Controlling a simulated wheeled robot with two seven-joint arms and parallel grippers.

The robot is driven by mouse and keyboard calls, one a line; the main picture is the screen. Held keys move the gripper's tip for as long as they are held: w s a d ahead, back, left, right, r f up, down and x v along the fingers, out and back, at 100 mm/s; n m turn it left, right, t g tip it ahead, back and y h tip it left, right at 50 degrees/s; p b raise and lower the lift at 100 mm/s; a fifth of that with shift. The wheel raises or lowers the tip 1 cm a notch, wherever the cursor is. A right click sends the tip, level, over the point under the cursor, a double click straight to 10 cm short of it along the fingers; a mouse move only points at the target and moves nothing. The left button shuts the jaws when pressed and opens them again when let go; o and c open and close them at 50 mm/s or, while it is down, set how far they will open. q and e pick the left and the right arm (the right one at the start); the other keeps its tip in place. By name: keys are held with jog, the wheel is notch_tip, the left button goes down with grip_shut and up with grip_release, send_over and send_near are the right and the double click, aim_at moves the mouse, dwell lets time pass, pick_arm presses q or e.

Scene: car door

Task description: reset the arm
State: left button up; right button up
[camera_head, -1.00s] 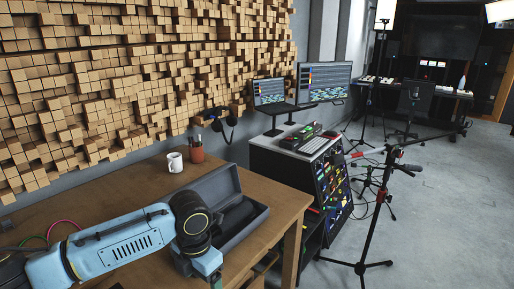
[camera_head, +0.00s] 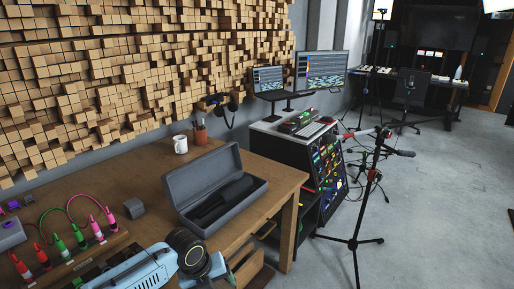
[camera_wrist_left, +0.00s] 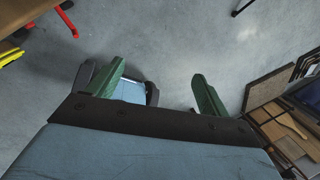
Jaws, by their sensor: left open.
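My left arm (camera_head: 150,272) enters the head view at the bottom left, in front of the wooden table (camera_head: 120,182). Its gripper is outside the head view's frame. In the left wrist view my left gripper (camera_wrist_left: 160,92) shows two green fingers set wide apart, with nothing between them. It points down toward bare grey floor (camera_wrist_left: 165,40). A light blue and dark part of my own body shows behind the left finger. My right arm and right gripper show in neither view.
On the table are an open grey case (camera_head: 205,222) with a dark object inside, a white mug (camera_head: 180,144), a pen cup (camera_head: 200,133) and a board with coloured plugs (camera_head: 85,250). A microphone stand (camera_head: 357,215) and equipment rack (camera_head: 325,172) stand right.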

pick_arm(q)
jog(key=s+a+f+n, duration=0.3)
jog(key=s+f+n, duration=0.3)
jog(key=f, duration=0.3)
jog(key=s+a+f+n+y, duration=0.1)
jog(key=s+a+f+n, duration=0.2)
jog(key=s+f+n, duration=0.35)
jog(key=s+a+f+n, duration=0.35)
jog(key=f+n, duration=0.35)
jog(key=f, duration=0.4)
jog(key=s+a+f+n, duration=0.1)
jog(key=s+f+n, duration=0.2)
jog(key=s, duration=0.7)
jog(key=s+a+f+n+y, duration=0.1)
jog(key=s+f+n, duration=0.2)
jog(key=s, duration=0.7)
jog(key=s+a+f+n, duration=0.2)
jog(key=s+f+n, duration=0.1)
jog(key=s, duration=0.8)
jog(key=shift+f+n+g, duration=0.2)
jog(key=shift+n+g, duration=0.2)
jog(key=shift+n, duration=0.35)
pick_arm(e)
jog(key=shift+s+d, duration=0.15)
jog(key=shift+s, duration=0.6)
